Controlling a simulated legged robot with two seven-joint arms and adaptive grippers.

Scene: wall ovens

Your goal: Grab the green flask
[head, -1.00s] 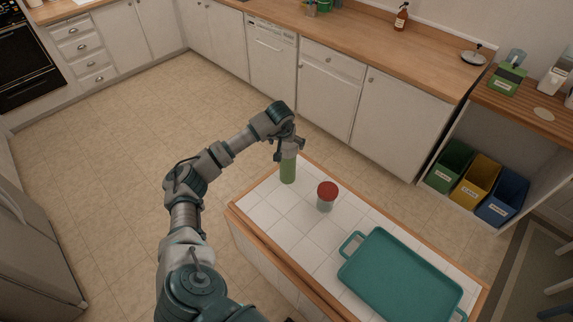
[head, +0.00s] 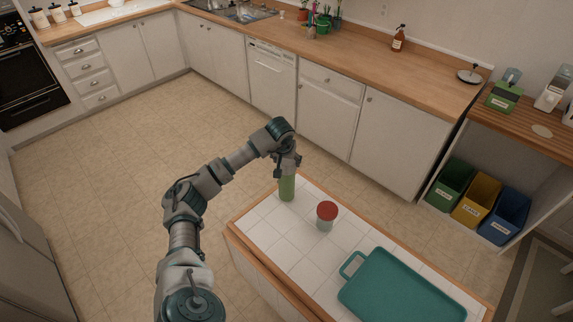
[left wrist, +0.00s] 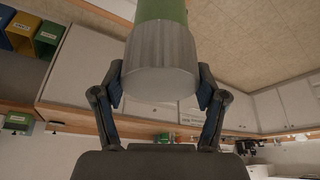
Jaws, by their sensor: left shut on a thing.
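The green flask (head: 287,189) stands upright at the far left corner of the white tiled island top (head: 262,219). My left gripper (head: 286,172) is above it with its fingers around the flask's top. In the left wrist view the flask's grey cap (left wrist: 160,60) sits between the two fingers of the left gripper (left wrist: 160,90), with green body beyond it. The left gripper is shut on the flask. In the head view the fingers hide the cap. My right gripper is not in view.
A jar with a red lid (head: 327,211) stands just right of the flask. A teal tray (head: 400,290) lies farther right on the island. Green, yellow and blue bins (head: 472,207) stand under the right counter. The floor beyond the island is clear.

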